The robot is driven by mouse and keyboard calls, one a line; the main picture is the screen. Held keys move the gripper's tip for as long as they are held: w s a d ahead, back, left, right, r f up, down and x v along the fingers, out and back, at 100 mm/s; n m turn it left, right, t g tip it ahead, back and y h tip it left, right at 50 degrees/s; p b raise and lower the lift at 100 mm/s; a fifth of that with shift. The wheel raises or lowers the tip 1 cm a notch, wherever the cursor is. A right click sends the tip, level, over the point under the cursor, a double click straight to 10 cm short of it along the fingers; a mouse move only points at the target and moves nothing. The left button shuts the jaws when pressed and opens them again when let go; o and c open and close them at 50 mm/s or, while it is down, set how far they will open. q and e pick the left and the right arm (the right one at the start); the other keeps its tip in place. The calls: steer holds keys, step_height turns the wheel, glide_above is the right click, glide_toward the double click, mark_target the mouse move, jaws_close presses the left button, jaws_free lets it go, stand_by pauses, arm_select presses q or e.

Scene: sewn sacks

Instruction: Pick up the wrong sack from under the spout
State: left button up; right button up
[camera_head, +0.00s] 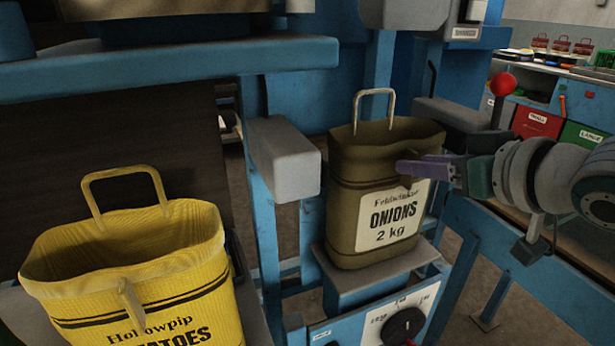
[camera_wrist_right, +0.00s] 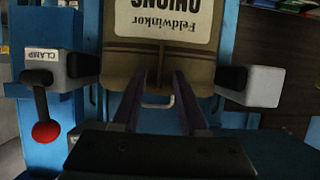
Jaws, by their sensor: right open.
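The olive-brown onion sack (camera_head: 378,150), labelled Feldwinkor ONIONS 2 kg, stands upright on a small grey platform (camera_head: 372,285) under the grey spout (camera_head: 405,12). Its wire handle stands up. My right gripper (camera_head: 408,169) is open, its purple fingers in front of the sack's upper right side. In the right wrist view the picture is upside down; the fingers (camera_wrist_right: 158,75) are apart, pointing at the sack (camera_wrist_right: 160,62), with nothing gripped. Whether they touch the sack I cannot tell. My left gripper is not in view.
Grey clamp pads (camera_head: 285,157) flank the sack, apparently with gaps. A red-knobbed clamp lever (camera_head: 502,85) stands at the right. A yellow Hollowpip sack (camera_head: 140,270) stands open at front left. A dial panel (camera_head: 380,325) sits below the platform. Blue frame beams surround the sack.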

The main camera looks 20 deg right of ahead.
steer(key=shift+w+f, duration=0.15)
steer(key=shift+w, duration=0.1)
steer(key=shift+c, duration=0.2)
jaws_close()
stand_by(1.1)
